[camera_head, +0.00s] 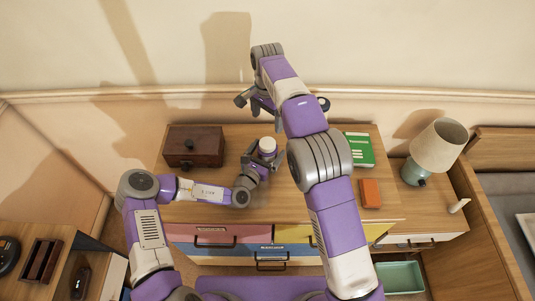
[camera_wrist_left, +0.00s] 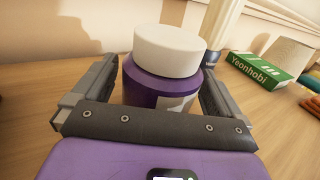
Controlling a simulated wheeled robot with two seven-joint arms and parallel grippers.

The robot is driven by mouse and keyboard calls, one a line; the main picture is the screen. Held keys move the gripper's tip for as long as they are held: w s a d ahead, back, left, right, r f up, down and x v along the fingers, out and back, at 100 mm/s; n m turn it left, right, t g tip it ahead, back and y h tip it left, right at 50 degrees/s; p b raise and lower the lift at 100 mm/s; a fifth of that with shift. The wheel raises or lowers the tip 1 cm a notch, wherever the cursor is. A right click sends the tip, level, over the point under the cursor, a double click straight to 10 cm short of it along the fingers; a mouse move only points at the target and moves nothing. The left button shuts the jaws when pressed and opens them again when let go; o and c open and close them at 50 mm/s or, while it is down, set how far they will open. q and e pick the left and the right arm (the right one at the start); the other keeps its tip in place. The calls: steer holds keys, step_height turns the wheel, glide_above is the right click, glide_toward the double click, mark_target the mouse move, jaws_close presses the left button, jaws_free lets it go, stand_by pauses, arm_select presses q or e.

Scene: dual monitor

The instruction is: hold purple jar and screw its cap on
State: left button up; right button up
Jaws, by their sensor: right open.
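The purple jar (camera_wrist_left: 150,88) stands upright on the desk, with a white cap (camera_wrist_left: 168,50) resting on its top. I cannot tell whether the cap is screwed tight. In the head view the white cap (camera_head: 267,145) shows above my left gripper (camera_head: 264,160). My left gripper's fingers are on both sides of the jar body, shut on it below the cap. My right gripper (camera_head: 260,107) is open and empty, higher than the jar and toward the wall, partly hidden by its own arm.
A dark wooden box (camera_head: 194,147) is left of the jar. A green box (camera_head: 359,150), an orange object (camera_head: 370,193) and a lamp (camera_head: 438,146) are to the right. The wall stands close behind the desk. My right arm covers part of the desk.

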mark_target(263, 158)
arm_select(q)
steer(key=shift+p+v, duration=0.65)
steer(key=shift+v, duration=3.15)
steer(key=shift+r, duration=0.1)
